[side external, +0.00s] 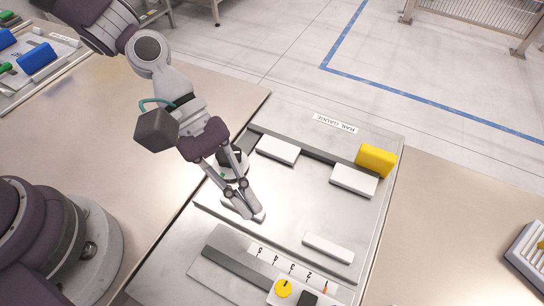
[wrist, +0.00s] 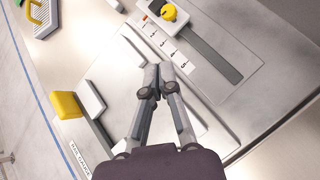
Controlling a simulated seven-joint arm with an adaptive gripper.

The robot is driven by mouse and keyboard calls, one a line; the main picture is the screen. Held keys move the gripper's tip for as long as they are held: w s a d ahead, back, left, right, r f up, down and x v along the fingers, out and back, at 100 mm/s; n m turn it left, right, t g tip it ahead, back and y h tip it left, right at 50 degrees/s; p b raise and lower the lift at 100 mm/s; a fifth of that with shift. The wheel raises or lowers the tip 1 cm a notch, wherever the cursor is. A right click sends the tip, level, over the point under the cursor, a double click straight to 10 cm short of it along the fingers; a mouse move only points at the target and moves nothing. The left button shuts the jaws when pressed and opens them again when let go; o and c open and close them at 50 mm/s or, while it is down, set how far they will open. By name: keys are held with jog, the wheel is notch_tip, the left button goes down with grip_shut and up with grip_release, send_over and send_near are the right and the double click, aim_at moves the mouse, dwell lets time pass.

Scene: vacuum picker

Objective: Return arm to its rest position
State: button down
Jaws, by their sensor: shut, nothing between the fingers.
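My gripper (side external: 256,214) hangs over the left part of a metal fixture plate (side external: 300,205), fingers pointing down toward the front. Its fingertips are together with nothing between them, as the wrist view (wrist: 164,72) also shows. A white bar (side external: 238,207) lies just beside and partly behind the fingers; I cannot tell whether they touch it. A dark round part with a pale base (side external: 232,162) stands behind the fingers, partly hidden by them.
White blocks (side external: 277,150) (side external: 354,180) and a yellow block (side external: 376,160) stand along the plate's back rail. Another white bar (side external: 328,248) lies toward the front. A numbered slide with a yellow knob (side external: 283,288) is in front. The table at right (side external: 450,220) is mostly clear.

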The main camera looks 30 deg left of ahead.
jog(key=a+r+m+t+y, duration=0.4)
jog(key=a+r+m, duration=0.1)
jog(key=a, duration=0.6)
jog(key=a+r+m+t+y, duration=0.4)
jog(key=a+r, duration=0.3)
jog(key=a, duration=0.3)
jog(key=shift+s+a+r+m+t+y, duration=0.3)
jog(key=shift+a+r+m, duration=0.1)
jog(key=shift+m, duration=0.5)
